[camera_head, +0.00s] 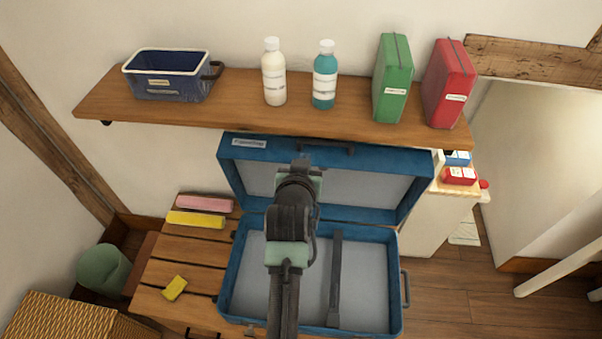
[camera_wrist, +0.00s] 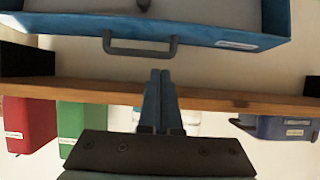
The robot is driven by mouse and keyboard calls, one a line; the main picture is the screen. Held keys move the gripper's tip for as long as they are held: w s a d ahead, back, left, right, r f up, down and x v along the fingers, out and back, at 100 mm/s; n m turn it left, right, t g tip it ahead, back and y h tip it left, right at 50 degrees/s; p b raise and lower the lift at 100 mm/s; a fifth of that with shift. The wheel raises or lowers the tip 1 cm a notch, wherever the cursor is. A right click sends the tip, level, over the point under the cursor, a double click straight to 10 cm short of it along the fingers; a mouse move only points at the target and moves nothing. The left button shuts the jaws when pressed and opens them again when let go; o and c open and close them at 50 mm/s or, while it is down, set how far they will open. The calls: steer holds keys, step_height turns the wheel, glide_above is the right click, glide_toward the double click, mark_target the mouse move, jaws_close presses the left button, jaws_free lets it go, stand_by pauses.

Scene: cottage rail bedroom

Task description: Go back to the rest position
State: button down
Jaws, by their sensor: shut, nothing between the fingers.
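My gripper (camera_wrist: 160,78) is shut and empty in the wrist view, its two dark fingers together. In the head view my arm reaches up over the open blue suitcase (camera_head: 402,300), and the gripper end (camera_head: 303,163) is in front of the raised lid (camera_head: 400,212). The fingertips are hard to make out there. The suitcase lies open on the slatted bench (camera_head: 165,275). Its inside looks empty apart from a dark strap (camera_head: 335,280); my arm hides part of the middle. The lid's handle (camera_wrist: 140,50) shows in the wrist view.
A wooden shelf (camera_head: 235,112) above holds a blue bin (camera_head: 165,90), white bottle (camera_head: 274,80), teal bottle (camera_head: 324,82), green box (camera_head: 393,85) and red box (camera_head: 448,88). A yellow sponge (camera_head: 174,288) and pink and yellow items lie left. Floor (camera_head: 465,300) at right is clear.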

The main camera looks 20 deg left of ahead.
steer(key=v, duration=0.5)
steer(key=shift+s+r+b, duration=0.2)
steer(key=shift+s+b, duration=0.1)
steer(key=shift+s+r, duration=0.1)
steer(key=w+d+r+m+t, duration=0.1)
steer(key=d+r+t, duration=0.3)
steer(key=r, duration=1)
steer(key=w+d+r+t, duration=0.1)
steer(key=d+r+t, duration=0.25)
steer(key=r, duration=0.95)
steer(key=s+d+r+t+h, duration=0.1)
steer(key=s+d+r+t, duration=0.1)
steer(key=s+r, duration=0.3)
steer(key=s+d+r+m+t+h, duration=0.1)
steer(key=s+d+r+t, duration=0.2)
steer(key=r, duration=0.8)
steer(key=s+d+r+m+t+h, duration=0.1)
steer(key=s+d+r+t, duration=0.1)
steer(key=s+d+r, duration=0.2)
step_height(320, 180, up, 5)
steer(key=s, duration=0.3)
steer(key=shift+d+f+h, duration=0.2)
steer(key=shift+d+h, duration=0.1)
steer(key=shift+t, duration=0.25)
